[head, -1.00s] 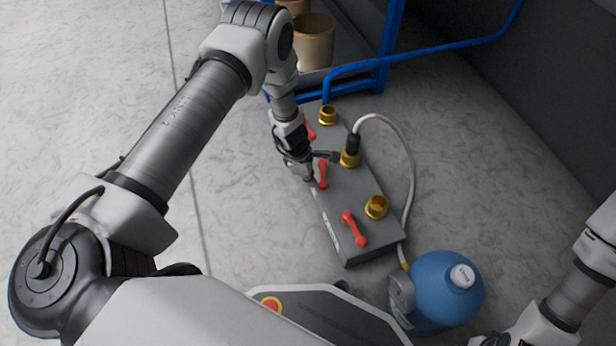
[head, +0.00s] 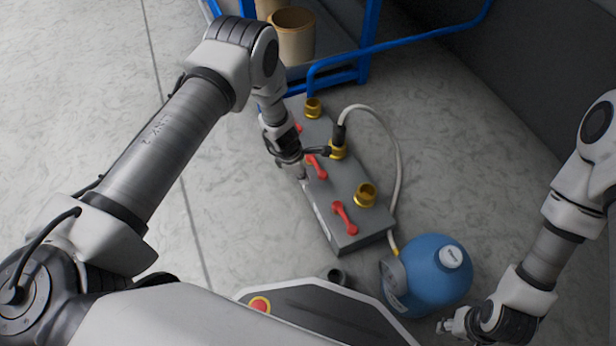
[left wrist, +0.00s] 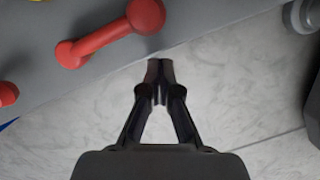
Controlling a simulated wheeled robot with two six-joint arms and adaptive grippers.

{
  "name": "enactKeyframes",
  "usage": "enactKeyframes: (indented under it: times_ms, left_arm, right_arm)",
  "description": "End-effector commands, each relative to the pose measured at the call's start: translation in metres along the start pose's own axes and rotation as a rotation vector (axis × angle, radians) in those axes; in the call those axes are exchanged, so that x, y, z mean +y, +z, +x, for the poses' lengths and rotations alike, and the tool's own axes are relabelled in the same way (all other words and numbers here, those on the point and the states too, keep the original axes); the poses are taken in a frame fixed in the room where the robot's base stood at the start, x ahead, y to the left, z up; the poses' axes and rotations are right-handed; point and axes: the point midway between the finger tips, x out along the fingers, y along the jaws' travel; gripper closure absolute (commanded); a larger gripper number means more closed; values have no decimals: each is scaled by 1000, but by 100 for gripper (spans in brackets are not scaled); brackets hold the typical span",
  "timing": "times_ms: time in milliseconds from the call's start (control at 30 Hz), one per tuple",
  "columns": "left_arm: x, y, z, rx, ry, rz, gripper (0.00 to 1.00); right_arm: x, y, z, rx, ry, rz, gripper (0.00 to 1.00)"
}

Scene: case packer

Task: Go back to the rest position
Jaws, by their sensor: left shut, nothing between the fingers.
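My left gripper (head: 302,166) is at the left edge of a grey box (head: 345,190) with red handles and brass fittings. In the left wrist view its fingers (left wrist: 159,72) are closed together and empty, beside the edge of the grey box (left wrist: 70,20). A red handle (left wrist: 110,35) lies beyond the fingertips, apart from them. My right gripper (head: 447,325) is at the lower right, in front of the blue tank; it is too small and partly turned to tell its jaw state.
A blue tank (head: 440,275) with a gauge stands at the box's near right. A white hose (head: 397,150) loops from a black plug in the middle brass fitting (head: 338,150) to the tank. A blue frame (head: 370,50) with tan buckets (head: 292,38) stands behind. Left floor is clear.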

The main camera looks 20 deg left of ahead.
Motion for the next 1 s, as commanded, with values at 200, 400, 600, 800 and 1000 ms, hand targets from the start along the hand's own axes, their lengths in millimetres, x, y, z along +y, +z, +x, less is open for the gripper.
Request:
enactKeyframes:
  times_ms: [200, 400, 600, 800, 1000]
  left_arm:
    - [0, -7, -55, -1, 0, 0, 100]
    - [-3, -8, -93, 0, 0, 1, 100]
    - [-4, -10, -100, 0, -1, 1, 100]
    - [-6, -10, -98, 2, -4, 3, 100]
    - [-85, -39, -91, 87, -155, 104, 100]
  right_arm:
    - [0, -1, -33, 1, 0, 0, 60]
    - [0, 0, -49, 0, 0, 0, 60]
    - [0, 0, -50, 0, 0, 0, 60]
    - [0, 0, -50, -1, 0, 0, 60]
    - [0, 0, -50, 0, 0, 0, 60]
